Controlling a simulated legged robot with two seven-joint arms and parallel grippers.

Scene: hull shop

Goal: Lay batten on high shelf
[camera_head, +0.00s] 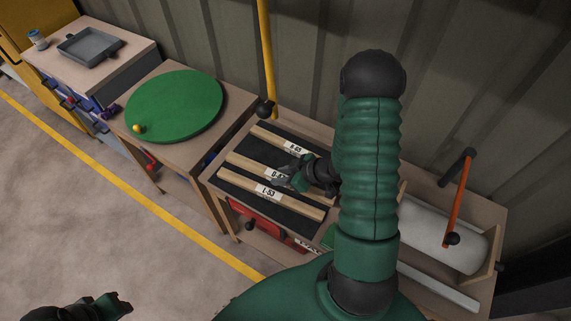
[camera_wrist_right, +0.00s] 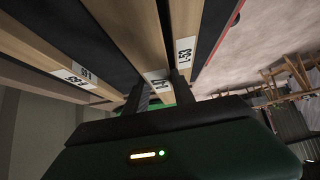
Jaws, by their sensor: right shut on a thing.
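Three pale wooden battens with white labels lie side by side on a black mat (camera_head: 237,199) on a wooden bench. The near batten (camera_head: 290,205) is labelled L-53; it also shows at the right in the wrist view (camera_wrist_right: 184,20). The far batten (camera_head: 267,136) lies nearest the wall. My right gripper (camera_head: 291,179) is shut on the middle batten (camera_head: 241,162), near its label, which the fingers partly hide. In the wrist view the fingers flank this batten (camera_wrist_right: 141,38). My left gripper (camera_head: 124,303) is low at the bottom left, away from the battens. I cannot identify the high shelf.
A green round board (camera_head: 175,105) with a yellow knob (camera_head: 138,128) is on the bench to the left. A yellow pole (camera_head: 267,55) rises behind the mat. A white roll (camera_head: 440,232) and an orange-handled bar (camera_head: 458,198) stand to the right. A ribbed wall backs the benches.

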